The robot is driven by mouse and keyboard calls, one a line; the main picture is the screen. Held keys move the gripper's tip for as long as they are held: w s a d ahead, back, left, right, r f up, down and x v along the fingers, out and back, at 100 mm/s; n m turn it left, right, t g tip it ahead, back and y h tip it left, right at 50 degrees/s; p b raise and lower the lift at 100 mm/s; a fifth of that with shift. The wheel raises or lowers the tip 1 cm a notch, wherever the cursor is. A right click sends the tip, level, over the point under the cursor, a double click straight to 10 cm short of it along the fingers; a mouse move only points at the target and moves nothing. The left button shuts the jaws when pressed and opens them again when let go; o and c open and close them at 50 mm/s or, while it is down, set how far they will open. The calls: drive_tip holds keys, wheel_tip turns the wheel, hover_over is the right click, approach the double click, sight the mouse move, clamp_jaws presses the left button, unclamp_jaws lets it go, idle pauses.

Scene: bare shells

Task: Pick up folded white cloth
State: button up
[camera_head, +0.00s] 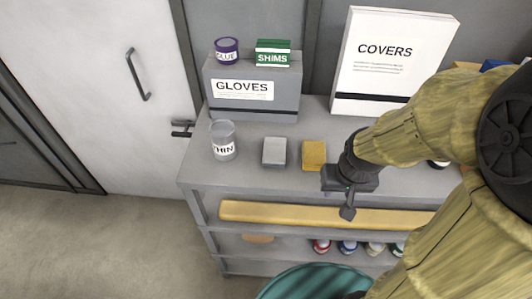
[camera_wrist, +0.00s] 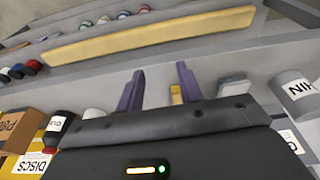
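The pale block (camera_wrist: 234,86) shows right of the fingers there, and the yellow block (camera_wrist: 176,94) is partly hidden by the right finger. A small white thing (camera_wrist: 95,113) shows left of the fingers, partly hidden.
A can marked THIN (camera_head: 223,140) stands left of the pale block. Behind are a GLOVES box (camera_head: 250,108) carrying a purple can (camera_head: 227,50) and a green SHIMS box (camera_head: 272,46), and a white COVERS box (camera_head: 390,90). A long yellow bar (camera_head: 290,214) lies below.

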drive_tip(key=o, duration=0.6)
drive_tip(key=shift+w+a+r, duration=0.1)
drive_tip(key=shift+w+r, duration=0.05)
drive_tip(key=shift+w, duration=0.05)
drive_tip(key=shift+c, duration=0.2)
drive_tip(key=o, duration=0.6)
drive_tip(key=w+a+r, duration=0.1)
drive_tip(key=w+a, duration=0.1)
drive_tip(key=w+a+r+p, duration=0.1)
drive_tip(key=w+a+r, duration=0.1)
drive_tip(key=w, duration=0.1)
drive_tip(key=w+a+r, duration=0.1)
drive_tip(key=w+a, duration=0.2)
drive_tip(key=shift+r+p, duration=0.3)
drive_tip(key=shift+r, duration=0.05)
drive_tip(key=shift+c, duration=0.2)
drive_tip(key=w+a+r, duration=0.5)
drive_tip(key=a, duration=0.3)
drive_tip(key=shift+w+a+t+p, duration=0.3)
drive_tip(key=shift+w+a+p, duration=0.1)
drive_tip(key=shift+p, duration=0.05)
drive_tip(key=shift+f, duration=0.1)
drive_tip(key=p, duration=0.3)
hover_over(273, 149)
drive_tip(key=s, duration=0.1)
drive_tip(key=f, duration=1.1)
drive_tip(key=shift+s+f, duration=0.2)
drive_tip(key=shift+f, duration=0.2)
